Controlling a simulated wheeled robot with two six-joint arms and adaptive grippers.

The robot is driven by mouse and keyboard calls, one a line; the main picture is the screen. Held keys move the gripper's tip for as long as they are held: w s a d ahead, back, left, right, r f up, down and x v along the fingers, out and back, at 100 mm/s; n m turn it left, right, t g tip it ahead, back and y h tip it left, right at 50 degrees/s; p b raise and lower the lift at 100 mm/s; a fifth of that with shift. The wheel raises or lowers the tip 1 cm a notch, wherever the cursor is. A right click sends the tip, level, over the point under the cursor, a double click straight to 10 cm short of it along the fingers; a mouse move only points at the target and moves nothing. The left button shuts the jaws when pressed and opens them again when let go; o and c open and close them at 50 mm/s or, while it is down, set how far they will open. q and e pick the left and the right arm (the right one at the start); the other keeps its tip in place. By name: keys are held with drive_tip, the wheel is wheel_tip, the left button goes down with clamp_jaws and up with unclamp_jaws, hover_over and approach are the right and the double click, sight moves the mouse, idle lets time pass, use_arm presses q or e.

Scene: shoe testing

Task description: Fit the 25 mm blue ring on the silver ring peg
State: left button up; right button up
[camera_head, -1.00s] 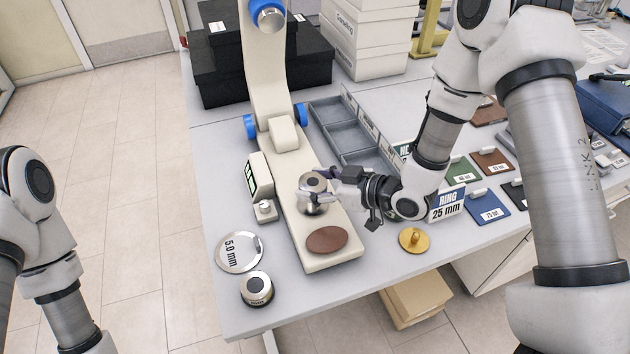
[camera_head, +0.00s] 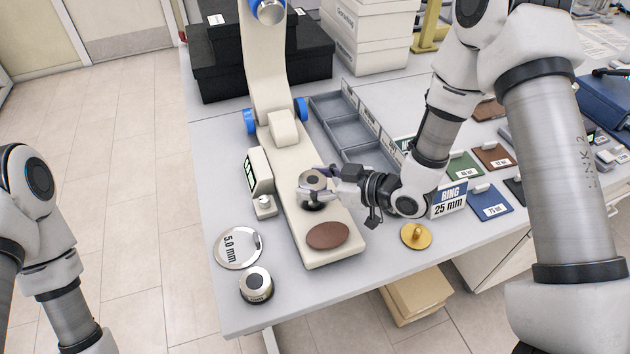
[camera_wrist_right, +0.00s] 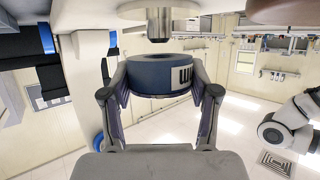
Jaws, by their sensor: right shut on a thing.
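The blue ring (camera_wrist_right: 160,76) with a pale label is in my right gripper (camera_wrist_right: 160,95), its two fingers shut on its sides. In the head view, my right gripper (camera_head: 318,184) holds the ring (camera_head: 313,177) over the long cream base, and its top looks grey. The wrist view appears upside down. It shows the silver ring peg (camera_wrist_right: 160,26) lined up across from the ring's face, with a narrow gap in the picture. In the head view the ring and gripper mostly hide the peg. My left gripper is outside the frame.
A brown oval pad (camera_head: 328,235) lies on the base (camera_head: 333,257) in front of the ring. A readout box (camera_head: 260,172), silver disc (camera_head: 238,248), silver knob (camera_head: 256,286), brass disc (camera_head: 415,237) and "RING 25 mm" sign (camera_head: 449,199) are nearby. Grey trays (camera_head: 345,133) stand behind.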

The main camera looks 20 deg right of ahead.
drive_tip(key=shift+f+b, duration=1.45)
drive_tip(key=shift+f, duration=0.25)
idle(0.4)
drive_tip(key=o, duration=1.2)
drive_tip(key=shift+o, duration=0.2)
drive_tip(key=shift+s, duration=0.1)
drive_tip(key=v, duration=1.2)
